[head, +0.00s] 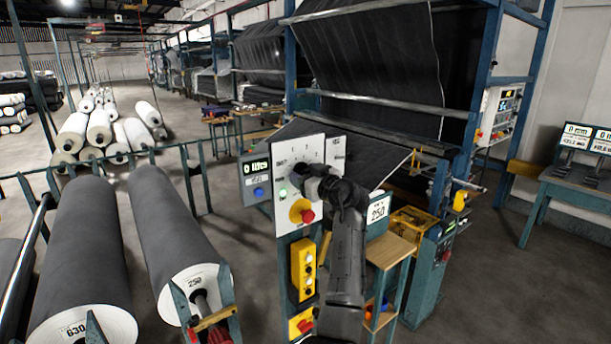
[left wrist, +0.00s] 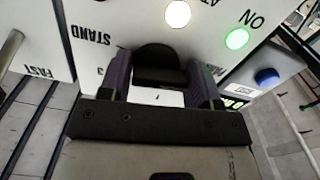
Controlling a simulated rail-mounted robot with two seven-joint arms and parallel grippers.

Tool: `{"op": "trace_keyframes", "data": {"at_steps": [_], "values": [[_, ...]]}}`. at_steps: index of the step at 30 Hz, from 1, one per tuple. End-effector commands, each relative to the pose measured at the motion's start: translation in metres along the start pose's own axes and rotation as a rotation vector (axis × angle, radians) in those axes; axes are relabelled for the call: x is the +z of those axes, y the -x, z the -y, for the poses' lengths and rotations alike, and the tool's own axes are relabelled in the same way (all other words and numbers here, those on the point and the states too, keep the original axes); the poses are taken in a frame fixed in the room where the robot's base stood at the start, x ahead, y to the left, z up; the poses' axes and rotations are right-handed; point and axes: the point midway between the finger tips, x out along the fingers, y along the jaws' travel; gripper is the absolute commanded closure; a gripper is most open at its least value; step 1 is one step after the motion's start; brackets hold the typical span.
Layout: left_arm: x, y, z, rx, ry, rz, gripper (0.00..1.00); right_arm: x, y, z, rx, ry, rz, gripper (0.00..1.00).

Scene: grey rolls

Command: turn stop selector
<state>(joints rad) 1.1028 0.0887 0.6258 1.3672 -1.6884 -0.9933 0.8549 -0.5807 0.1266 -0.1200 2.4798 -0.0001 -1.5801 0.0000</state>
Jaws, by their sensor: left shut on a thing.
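A white control panel (head: 283,157) stands in the middle of the head view. It carries a black selector knob (left wrist: 157,62), seen between the fingers in the left wrist view, with printed words such as STAND and FAST around it. My left gripper (head: 312,180) is at the panel face. In the left wrist view its fingers (left wrist: 163,88) are shut on the knob, one on each side. The gripper hides most of the knob in the head view, so its pointing direction cannot be told there.
A lit green lamp (head: 283,193) and a red button (head: 307,215) on yellow are close to my gripper. A grey box with a display and blue button (head: 259,191) adjoins the panel. A yellow button box (head: 303,268) is below. Grey rolls (head: 172,225) lie at left.

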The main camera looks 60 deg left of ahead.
Motion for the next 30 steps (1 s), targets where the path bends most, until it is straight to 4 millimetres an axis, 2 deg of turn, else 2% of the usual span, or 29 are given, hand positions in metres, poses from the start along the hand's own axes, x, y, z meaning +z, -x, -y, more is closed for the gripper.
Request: {"op": "trace_keyframes", "data": {"at_steps": [8, 30], "values": [[-0.004, -0.001, 0.002, -0.004, -0.158, -0.002, 0.66, -0.003, 0.010, 0.000, -0.001, -0.001, 0.000, 0.30], [-0.011, 0.000, 0.002, -0.006, -0.857, -0.002, 0.66, -0.018, 0.056, 0.001, -0.008, -0.009, -0.002, 0.30]]}}
